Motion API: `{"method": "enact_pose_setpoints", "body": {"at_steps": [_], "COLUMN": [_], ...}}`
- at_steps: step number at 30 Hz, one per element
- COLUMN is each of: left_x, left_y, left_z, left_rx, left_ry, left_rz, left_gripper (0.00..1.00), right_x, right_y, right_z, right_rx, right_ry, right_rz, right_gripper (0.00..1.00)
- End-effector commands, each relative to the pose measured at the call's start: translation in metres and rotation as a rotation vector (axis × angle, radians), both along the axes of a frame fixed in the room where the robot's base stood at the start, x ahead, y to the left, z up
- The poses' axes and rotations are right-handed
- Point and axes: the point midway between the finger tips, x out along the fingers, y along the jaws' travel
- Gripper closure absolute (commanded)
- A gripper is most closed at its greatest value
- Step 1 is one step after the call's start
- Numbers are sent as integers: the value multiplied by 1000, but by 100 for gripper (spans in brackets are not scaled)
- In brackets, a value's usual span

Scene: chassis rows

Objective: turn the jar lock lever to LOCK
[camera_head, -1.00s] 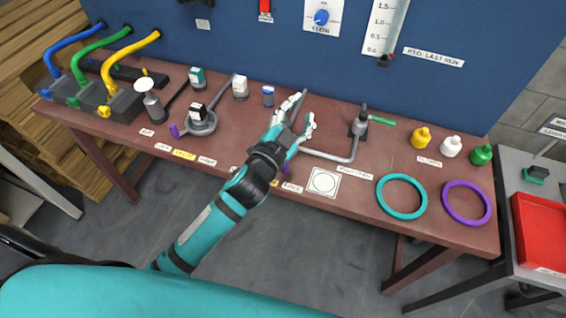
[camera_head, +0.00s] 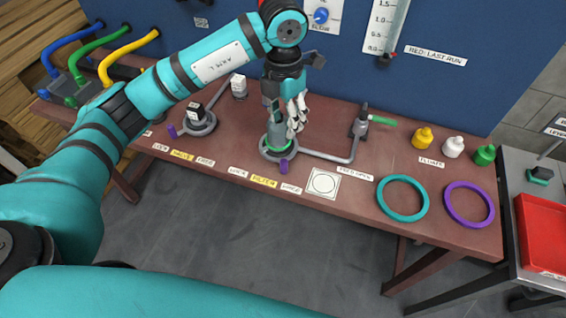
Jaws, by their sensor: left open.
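A greenish jar (camera_head: 278,135) stands upright in a grey ring mount (camera_head: 266,152) at the middle of the bench. A short purple lever (camera_head: 284,166) sticks out of the mount towards the bench's front edge, above the labels for lock, filter and loose (camera_head: 264,181). It points nearer the right part of this label row than the lock label (camera_head: 238,173). My left gripper (camera_head: 295,117) is open, with pale fingers reaching down beside the jar's upper right side. I cannot tell whether they touch it. My right gripper is not in view.
A second ring mount (camera_head: 205,127) with a purple lever (camera_head: 172,131) sits left. Teal (camera_head: 386,208) and purple rings (camera_head: 450,215) lie right. My left arm covers the back left.

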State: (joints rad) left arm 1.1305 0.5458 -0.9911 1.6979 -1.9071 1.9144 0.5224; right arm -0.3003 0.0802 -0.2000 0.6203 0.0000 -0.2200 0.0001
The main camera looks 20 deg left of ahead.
Motion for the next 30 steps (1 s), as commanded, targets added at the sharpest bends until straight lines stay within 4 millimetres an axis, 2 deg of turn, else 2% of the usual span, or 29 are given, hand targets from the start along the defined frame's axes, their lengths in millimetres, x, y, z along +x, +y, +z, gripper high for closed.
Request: {"method": "enact_pose_setpoints", "body": {"at_steps": [3,7,21,27,30], "left_x": [1,0,-1,0,1], "left_y": [7,6,5,5,5], "left_z": [-4,-21,-122,-155,-165], "left_rx": [31,28,25,24,23], "left_ry": [-1,3,3,1,0], "left_rz": [10,10,8,8,7], "left_gripper": [57,57,57,57,57], "right_x": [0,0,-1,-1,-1], "right_y": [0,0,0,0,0], "right_z": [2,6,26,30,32], "right_rx": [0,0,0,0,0], "right_ry": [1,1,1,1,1], "right_rz": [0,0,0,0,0], "right_gripper": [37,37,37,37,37]}}
